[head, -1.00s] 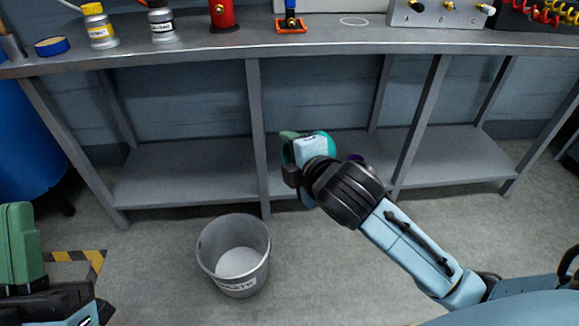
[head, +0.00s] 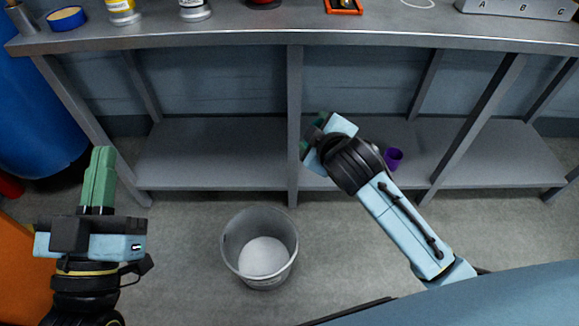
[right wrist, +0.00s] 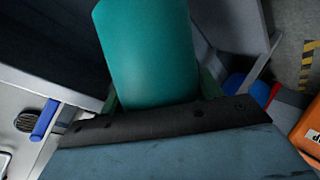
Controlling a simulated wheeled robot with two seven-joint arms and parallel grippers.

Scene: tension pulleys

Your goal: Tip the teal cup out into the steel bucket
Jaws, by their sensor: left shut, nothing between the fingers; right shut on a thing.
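The teal cup (right wrist: 150,50) fills the upper middle of the right wrist view, between the fingers of my right gripper (head: 312,134), which is shut on it. In the head view the gripper body hides most or all of the cup, so its tilt and contents are unclear. The right gripper is in front of the bench, above and to the right of the steel bucket (head: 236,249), not over it. The bucket stands upright on the floor with a pale round bottom inside. My left gripper (head: 101,158) is shut and empty, left of the bucket.
A steel workbench (head: 225,39) runs across the back, with a lower shelf (head: 215,150) and legs close behind the right gripper. A purple cup-like thing (head: 393,158) shows beside my right wrist. A blue barrel (head: 35,110) stands at left. Floor around the bucket is clear.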

